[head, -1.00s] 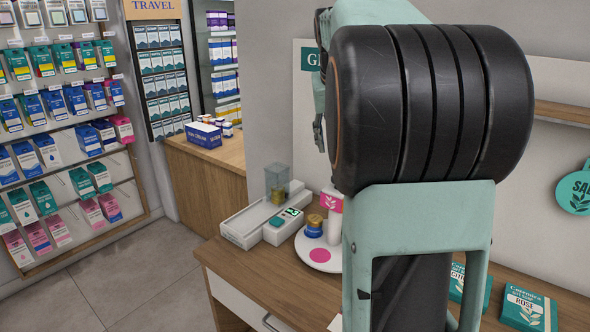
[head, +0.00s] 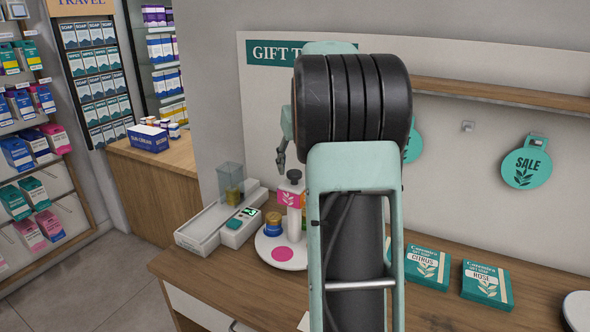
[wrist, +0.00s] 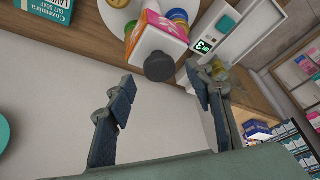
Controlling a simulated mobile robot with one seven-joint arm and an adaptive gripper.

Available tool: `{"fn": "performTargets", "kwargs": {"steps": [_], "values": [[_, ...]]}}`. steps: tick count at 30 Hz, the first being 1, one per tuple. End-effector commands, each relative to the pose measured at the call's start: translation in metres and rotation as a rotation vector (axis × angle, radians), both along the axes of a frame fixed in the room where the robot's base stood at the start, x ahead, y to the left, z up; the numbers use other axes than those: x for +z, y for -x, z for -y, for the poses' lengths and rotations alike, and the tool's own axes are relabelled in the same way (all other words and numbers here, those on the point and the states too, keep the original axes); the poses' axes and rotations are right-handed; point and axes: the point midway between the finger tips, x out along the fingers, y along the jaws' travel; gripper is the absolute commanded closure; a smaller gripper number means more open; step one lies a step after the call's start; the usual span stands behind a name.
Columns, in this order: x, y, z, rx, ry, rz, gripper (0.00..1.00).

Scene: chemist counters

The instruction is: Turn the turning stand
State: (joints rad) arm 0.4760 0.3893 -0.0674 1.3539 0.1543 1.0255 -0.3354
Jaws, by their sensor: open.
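The turning stand has a round white base (head: 262,248) with a pink dot and a centre post. A dark knob (head: 294,176) tops the post, above a white and pink sign (head: 291,199). Gold-lidded jars (head: 273,222) stand on the base; my arm hides its right side. My gripper (head: 281,157) hangs open just above and left of the knob in the head view. In the wrist view, my gripper (wrist: 159,78) has its fingers spread, and the knob (wrist: 160,66) appears between and beyond the tips, seemingly untouched.
A card terminal (head: 242,228) and a long white tray (head: 205,230) with a clear container (head: 230,183) lie left of the stand. Green soap boxes (head: 487,284) lie to the right. A wall panel (head: 262,95) rises behind the wooden counter (head: 440,300).

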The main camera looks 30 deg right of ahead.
Motion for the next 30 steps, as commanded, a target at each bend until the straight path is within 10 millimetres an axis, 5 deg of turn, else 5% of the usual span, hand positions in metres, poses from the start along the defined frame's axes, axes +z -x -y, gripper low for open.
{"fn": "performTargets", "kwargs": {"steps": [6, 16, 30], "values": [[-0.020, -0.008, 0.002, 0.000, 0.000, -0.001, 0.52], [-0.023, -0.010, 0.002, 0.000, 0.000, 0.001, 0.52], [-0.023, -0.009, 0.002, 0.000, 0.000, 0.000, 1.00]]}}
